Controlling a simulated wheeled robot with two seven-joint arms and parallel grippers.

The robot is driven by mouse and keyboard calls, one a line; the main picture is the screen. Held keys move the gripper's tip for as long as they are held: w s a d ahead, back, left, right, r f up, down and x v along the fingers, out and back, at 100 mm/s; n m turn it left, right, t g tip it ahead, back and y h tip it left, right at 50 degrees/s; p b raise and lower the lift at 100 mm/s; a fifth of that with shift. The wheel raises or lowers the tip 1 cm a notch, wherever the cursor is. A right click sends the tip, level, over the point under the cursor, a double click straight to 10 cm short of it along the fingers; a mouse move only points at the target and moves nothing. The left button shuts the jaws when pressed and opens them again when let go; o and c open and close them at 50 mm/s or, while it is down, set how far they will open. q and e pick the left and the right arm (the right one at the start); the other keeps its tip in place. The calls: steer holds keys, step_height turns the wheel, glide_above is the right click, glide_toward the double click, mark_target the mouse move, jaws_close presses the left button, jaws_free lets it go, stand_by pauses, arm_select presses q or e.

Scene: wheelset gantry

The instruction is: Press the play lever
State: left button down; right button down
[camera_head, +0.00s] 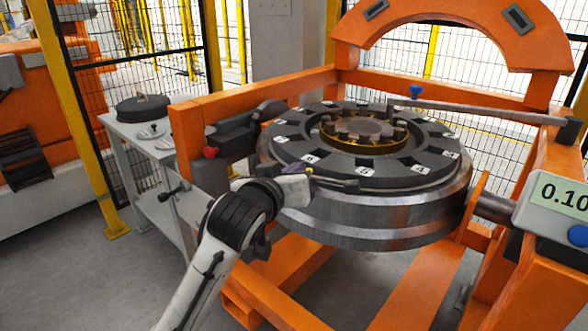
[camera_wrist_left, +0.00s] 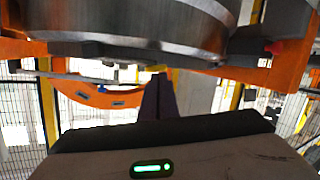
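My left gripper (camera_head: 335,184) is at the near-left rim of the big steel wheel (camera_head: 400,225). In the left wrist view its dark fingers (camera_wrist_left: 158,97) are together, with nothing visible between them. The wheel's underside fills the top of that view, and contact cannot be told. I cannot tell which part is the play lever. A grey bar (camera_head: 490,107) with a blue knob (camera_head: 415,91) reaches over the wheel's far right. A dark arm with a red knob (camera_head: 210,152) sits at the left, also seen in the left wrist view (camera_wrist_left: 275,46). My right gripper is out of view.
An orange gantry frame (camera_head: 250,92) with an arch (camera_head: 455,22) surrounds the wheel. A box with a display reading 0.10 (camera_head: 562,197) and a blue button (camera_head: 578,235) is at the right. A side table (camera_head: 120,128) stands left, below the mesh fence.

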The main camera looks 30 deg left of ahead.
arm_select(q)
steer(key=shift+d+f, duration=0.1)
steer(key=shift+f, duration=0.1)
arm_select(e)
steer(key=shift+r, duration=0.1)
